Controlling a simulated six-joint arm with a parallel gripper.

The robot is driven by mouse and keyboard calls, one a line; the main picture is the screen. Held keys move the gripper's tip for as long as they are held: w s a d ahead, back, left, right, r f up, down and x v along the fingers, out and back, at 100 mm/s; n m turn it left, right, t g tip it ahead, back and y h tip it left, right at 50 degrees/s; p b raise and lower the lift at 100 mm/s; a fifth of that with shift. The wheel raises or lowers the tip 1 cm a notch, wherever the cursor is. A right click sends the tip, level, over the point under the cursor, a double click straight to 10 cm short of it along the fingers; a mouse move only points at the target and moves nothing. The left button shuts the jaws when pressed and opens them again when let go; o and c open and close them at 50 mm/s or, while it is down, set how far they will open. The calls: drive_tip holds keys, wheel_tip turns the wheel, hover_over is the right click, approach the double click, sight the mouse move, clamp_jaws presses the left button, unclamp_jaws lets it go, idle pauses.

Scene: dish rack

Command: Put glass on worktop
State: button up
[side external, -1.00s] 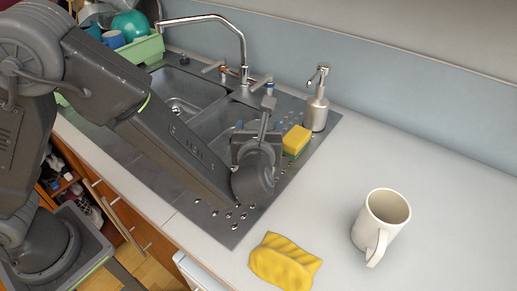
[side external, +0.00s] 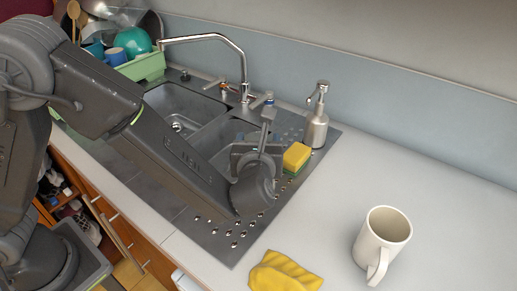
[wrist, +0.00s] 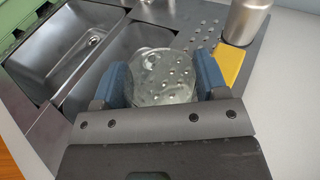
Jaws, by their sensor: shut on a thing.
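In the wrist view, a clear glass (wrist: 163,78) sits between the two blue finger pads of my gripper (wrist: 162,85), which is shut on it. The glass is over the sink's drainer surface in that view. In the side view my gripper (side external: 262,135) is above the drainer, and my own wrist hides most of the glass. The worktop (side external: 330,200) is a light, plain surface to the right of the sink.
A cream mug (side external: 384,240) and a yellow cloth (side external: 284,272) stand and lie on the worktop. A yellow sponge (side external: 297,157) and a soap dispenser (side external: 316,122) are beside my gripper. The tap (side external: 243,65) arches behind. A green dish rack (side external: 145,67) is at back left. The worktop's right side is clear.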

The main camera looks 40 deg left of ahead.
drive_tip(key=s+a+r, duration=0.1)
drive_tip(key=a+r, duration=0.8)
drive_tip(key=a, duration=0.2)
drive_tip(key=shift+s+a+r, duration=0.2)
drive_tip(key=shift+a+r, duration=0.05)
drive_tip(key=shift+r, duration=0.05)
drive_tip(key=w+a+f+m+t+h, duration=0.1)
drive_tip(key=a+f+m+t+h, duration=0.1)
drive_tip(key=a+f, duration=0.6)
drive_tip(key=shift+w+f+m+h, duration=0.3)
drive_tip(key=shift+f+m+h, duration=0.4)
drive_tip(key=shift+f+h, duration=0.35)
drive_tip(key=shift+r, duration=0.2)
